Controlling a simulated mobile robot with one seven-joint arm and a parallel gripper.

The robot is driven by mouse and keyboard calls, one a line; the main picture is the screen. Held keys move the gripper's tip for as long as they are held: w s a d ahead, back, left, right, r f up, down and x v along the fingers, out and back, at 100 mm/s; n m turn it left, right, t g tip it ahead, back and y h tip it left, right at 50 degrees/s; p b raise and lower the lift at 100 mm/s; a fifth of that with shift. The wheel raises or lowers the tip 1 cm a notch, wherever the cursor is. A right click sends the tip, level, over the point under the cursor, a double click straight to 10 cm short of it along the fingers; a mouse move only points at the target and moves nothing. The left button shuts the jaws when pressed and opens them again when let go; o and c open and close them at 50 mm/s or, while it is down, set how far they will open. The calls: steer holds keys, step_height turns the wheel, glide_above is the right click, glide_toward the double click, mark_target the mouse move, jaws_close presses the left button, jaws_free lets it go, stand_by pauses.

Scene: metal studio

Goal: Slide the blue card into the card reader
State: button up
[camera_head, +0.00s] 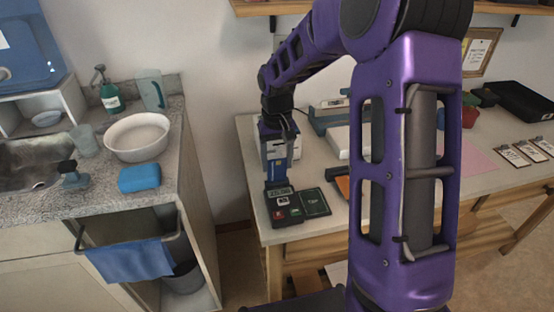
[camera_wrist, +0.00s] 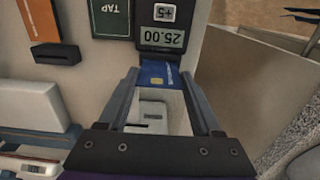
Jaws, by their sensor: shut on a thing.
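The card reader (camera_head: 286,209) is a dark device near the front left corner of the wooden-legged table. In the wrist view, the reader (camera_wrist: 161,37) shows its display reading 25.00 upside down. My gripper (camera_head: 277,170) is just behind the reader, pointing down. In the wrist view, my gripper (camera_wrist: 158,82) is shut on the blue card (camera_wrist: 157,74), which lies between the two fingers. The card's far edge is right at the reader's display end. Whether it is inside a slot or only beside it, I cannot tell.
A dark green TAP pad (camera_head: 313,202) lies right of the reader. An orange item with a black end (camera_wrist: 41,20) is beyond it. A white device (camera_wrist: 151,116) shows below the card. The counter at left holds a bowl (camera_head: 138,136) and a blue sponge (camera_head: 139,178).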

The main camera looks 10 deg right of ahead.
steer(key=shift+f+b, duration=0.65)
steer(key=shift+f, duration=0.55)
stand_by(0.5)
steer(key=o, duration=1.4)
steer(key=shift+c, duration=0.2)
steer(key=shift+r, duration=0.15)
step_height(320, 180, up, 17)
steer(key=p, duration=0.3)
steer(key=shift+r, duration=0.1)
